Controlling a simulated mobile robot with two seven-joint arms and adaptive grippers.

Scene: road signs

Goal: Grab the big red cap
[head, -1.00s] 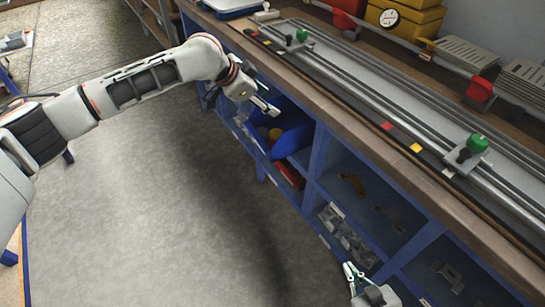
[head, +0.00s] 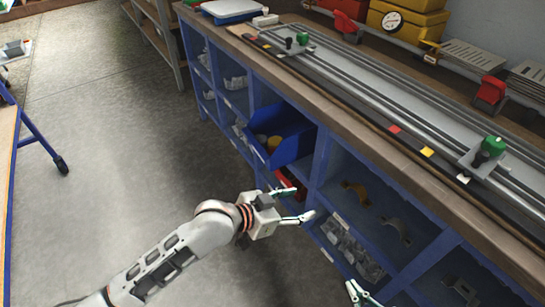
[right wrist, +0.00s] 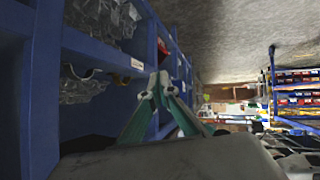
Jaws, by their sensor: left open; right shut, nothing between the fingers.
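A red object (head: 291,184) lies in a lower cubby of the blue shelving, under the blue bin. It is partly hidden, and I cannot tell if it is the big red cap. My left gripper (head: 308,203) is open and empty in front of this cubby, its fingers pointing right towards the shelf. My right gripper (head: 354,289) is at the bottom edge of the head view. In the right wrist view its fingertips (right wrist: 159,80) are together with nothing between them, beside the blue shelving. A small red patch (right wrist: 163,49) shows in a cubby beyond.
The blue bin (head: 282,138) juts out above the left gripper. The blue shelving (head: 322,165) holds clear bagged parts (head: 350,247) and metal brackets. The wooden bench top (head: 345,125) carries a long rail with green knobs. The grey floor to the left is open.

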